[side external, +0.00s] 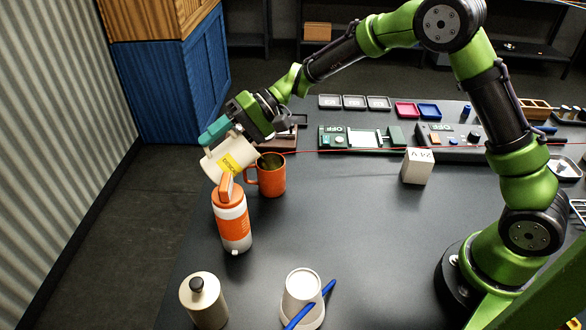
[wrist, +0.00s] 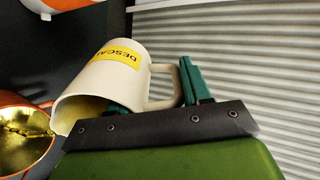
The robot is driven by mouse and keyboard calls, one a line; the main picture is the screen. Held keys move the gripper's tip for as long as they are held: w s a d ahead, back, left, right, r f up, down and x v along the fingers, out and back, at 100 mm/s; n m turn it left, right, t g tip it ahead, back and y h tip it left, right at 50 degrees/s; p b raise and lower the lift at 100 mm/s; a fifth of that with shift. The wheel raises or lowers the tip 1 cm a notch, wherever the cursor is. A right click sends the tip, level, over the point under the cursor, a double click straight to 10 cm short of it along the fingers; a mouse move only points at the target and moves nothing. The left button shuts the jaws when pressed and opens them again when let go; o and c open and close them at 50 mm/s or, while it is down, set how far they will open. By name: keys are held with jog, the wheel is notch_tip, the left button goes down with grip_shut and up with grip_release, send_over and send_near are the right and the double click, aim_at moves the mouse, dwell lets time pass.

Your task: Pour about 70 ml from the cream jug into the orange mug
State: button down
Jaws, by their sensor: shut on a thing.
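The cream jug (side external: 227,160) has a yellow label, partly readable as "DESCA" in the wrist view (wrist: 108,68). My gripper (side external: 214,131) is shut on the jug, its teal fingers at the handle side in the wrist view (wrist: 155,92). The jug is held off the table and tipped steeply, its mouth toward the orange mug. The orange mug (side external: 273,178) stands upright on the table, just right of the jug. In the wrist view the mug (wrist: 22,122) shows shiny golden liquid or reflections inside. No clear stream is visible between them.
An orange and white bottle (side external: 234,220) stands close in front of the jug. A beige canister (side external: 204,303), an upturned white cup (side external: 300,288) with a blue stick, and a white box (side external: 417,168) stand elsewhere. Boards (side external: 362,138) and trays line the back. The table's middle is clear.

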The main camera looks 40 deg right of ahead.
aim_at(218, 151)
jog(key=shift+s+d+r+y, duration=0.1)
jog(key=shift+d+r+y, duration=0.35)
jog(key=shift+y, duration=0.25)
dwell(0.8)
jog(key=a+f+h, duration=0.1)
jog(key=h, duration=0.1)
jog(key=a+f+h, duration=0.1)
jog(key=f+h, duration=0.1)
jog(key=a+f+g+h, duration=0.1)
jog(key=h, duration=0.1)
jog(key=shift+w+f, duration=0.35)
jog(key=shift+a+f, duration=0.1)
jog(key=shift+a, duration=0.05)
dwell(1.4)
jog(key=a+f+h, duration=0.1)
jog(key=h, duration=0.1)
jog(key=a+f+g+h, duration=0.1)
jog(key=a+f, duration=0.1)
jog(key=w+a+f+h, duration=0.1)
jog(key=f+h, duration=0.1)
jog(key=shift+a+f+h, duration=0.15)
jog(key=shift+a+h, duration=0.15)
jog(key=shift+w+a+f+g+h, duration=0.2)
jog(key=shift+a+f+g+h, duration=0.35)
jog(key=shift+h, duration=0.55)
dwell(0.9)
